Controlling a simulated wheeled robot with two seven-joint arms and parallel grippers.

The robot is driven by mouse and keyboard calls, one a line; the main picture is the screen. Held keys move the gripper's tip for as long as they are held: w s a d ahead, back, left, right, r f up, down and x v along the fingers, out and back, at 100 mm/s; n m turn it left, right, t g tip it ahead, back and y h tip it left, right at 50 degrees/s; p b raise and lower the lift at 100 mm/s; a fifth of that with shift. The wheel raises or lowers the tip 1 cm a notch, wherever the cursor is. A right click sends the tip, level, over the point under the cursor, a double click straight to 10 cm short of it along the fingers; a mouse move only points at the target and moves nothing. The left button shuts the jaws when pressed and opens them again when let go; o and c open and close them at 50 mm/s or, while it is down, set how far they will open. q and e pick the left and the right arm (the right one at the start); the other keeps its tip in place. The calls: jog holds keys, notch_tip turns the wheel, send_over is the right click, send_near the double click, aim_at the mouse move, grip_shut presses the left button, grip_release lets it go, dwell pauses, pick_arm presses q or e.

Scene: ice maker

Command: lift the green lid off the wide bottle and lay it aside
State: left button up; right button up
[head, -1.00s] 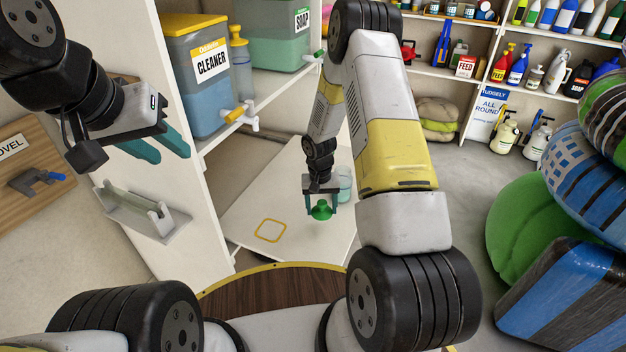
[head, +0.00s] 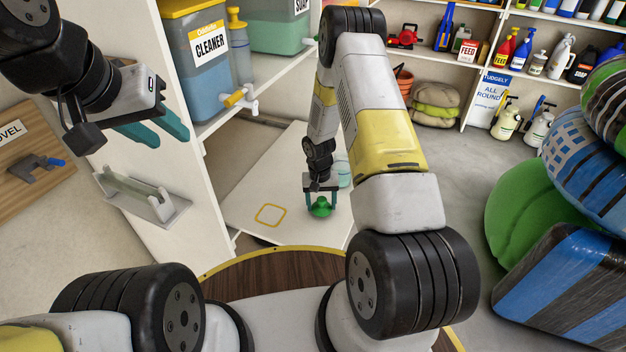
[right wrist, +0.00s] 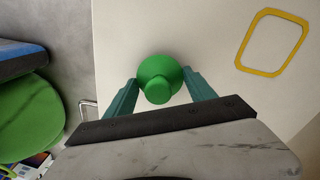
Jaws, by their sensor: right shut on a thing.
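The green lid (head: 320,207) is between the fingers of my right gripper (head: 321,203), over the white board. In the right wrist view the green lid (right wrist: 158,80) shows its round knob and wider rim between the teal fingertips of my right gripper (right wrist: 160,85), which is shut on it. I cannot tell whether the lid touches the board. The wide bottle (head: 343,172) is pale and translucent, standing on the board just behind my right gripper and partly hidden by it. My left gripper (head: 160,133) is open and empty at the upper left, away from the board.
A yellow rounded outline (head: 270,215) marks the white board (head: 245,190), left of the lid; the board around it is clear. A shelf with a cleaner tank (head: 205,75) stands at the left. Blue and green sacks (head: 575,270) are at the right.

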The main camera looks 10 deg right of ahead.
jog(key=shift+f, duration=0.55)
jog(key=o, duration=1.6)
jog(key=shift+o, duration=0.2)
jog(key=r, duration=0.7)
jog(key=shift+a+r, duration=0.2)
jog(key=shift+r, duration=0.15)
jog(key=shift+w+r, duration=0.1)
